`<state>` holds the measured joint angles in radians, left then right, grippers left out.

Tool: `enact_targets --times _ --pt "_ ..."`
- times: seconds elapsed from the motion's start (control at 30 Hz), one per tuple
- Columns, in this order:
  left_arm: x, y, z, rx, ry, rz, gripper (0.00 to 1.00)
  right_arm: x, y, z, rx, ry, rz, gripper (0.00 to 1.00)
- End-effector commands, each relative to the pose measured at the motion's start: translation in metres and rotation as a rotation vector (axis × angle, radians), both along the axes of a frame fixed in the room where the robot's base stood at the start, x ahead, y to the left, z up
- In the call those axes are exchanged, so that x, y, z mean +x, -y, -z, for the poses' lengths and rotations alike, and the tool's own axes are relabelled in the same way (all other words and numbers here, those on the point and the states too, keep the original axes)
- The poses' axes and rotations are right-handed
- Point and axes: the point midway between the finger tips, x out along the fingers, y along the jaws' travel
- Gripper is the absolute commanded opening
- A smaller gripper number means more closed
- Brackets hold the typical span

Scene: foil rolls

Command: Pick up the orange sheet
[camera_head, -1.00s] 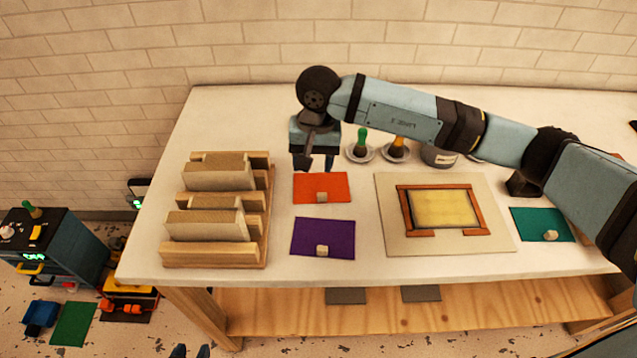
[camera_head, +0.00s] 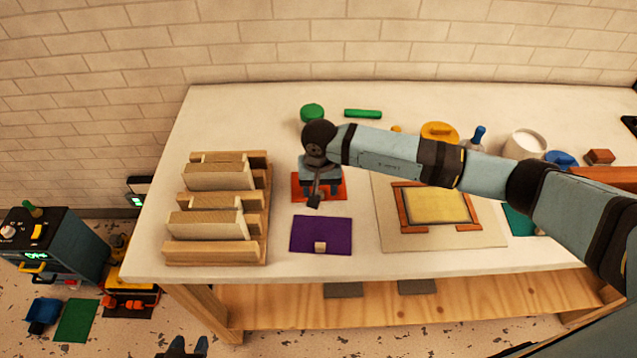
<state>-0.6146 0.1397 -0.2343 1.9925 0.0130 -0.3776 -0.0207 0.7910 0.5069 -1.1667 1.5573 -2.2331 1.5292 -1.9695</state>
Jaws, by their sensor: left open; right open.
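The orange sheet (camera_head: 338,191) lies flat on the table, right of the wooden rack. My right gripper (camera_head: 315,198), on the arm coming in from the right, is over the middle of this sheet, pointing down and open. The gripper hides the sheet's middle and the small block on its front part. I cannot tell whether the fingers touch the sheet or the block. My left gripper (camera_head: 182,348) shows only its dark tips at the bottom edge, open and empty, well away from the sheet.
A purple sheet (camera_head: 320,233) with a small block lies just in front. The wooden rack (camera_head: 263,200) stands left. A framed screen (camera_head: 438,206) on a pale board and a teal sheet (camera_head: 517,222) lie right. Green lid (camera_head: 312,112), yellow lid (camera_head: 440,131) and white jar (camera_head: 524,144) stand behind.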

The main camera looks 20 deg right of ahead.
Motion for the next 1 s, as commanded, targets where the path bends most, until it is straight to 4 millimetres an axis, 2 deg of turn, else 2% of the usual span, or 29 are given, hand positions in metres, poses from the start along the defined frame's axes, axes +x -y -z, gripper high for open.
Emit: enact_targets --times 0.13,0.37,0.6,1.0 --pt "0.0003 0.0000 -0.0042 -0.001 0.002 0.000 0.43 -0.0002 -0.0012 0.0129 0.001 -0.001 -0.001 0.55" --pt "0.0003 0.0001 -0.0036 -0.001 0.002 0.000 0.43 0.0003 -0.0011 0.0149 0.001 0.001 -0.002 0.55" --pt "0.0003 0.0002 -0.0036 -0.001 0.002 0.000 0.43 0.0002 -0.0010 0.0147 0.001 0.000 -0.001 0.03" --pt "0.0002 0.0004 -0.0033 -0.001 0.001 0.001 0.43 0.0003 -0.0008 0.0132 0.001 0.001 -0.001 0.02"
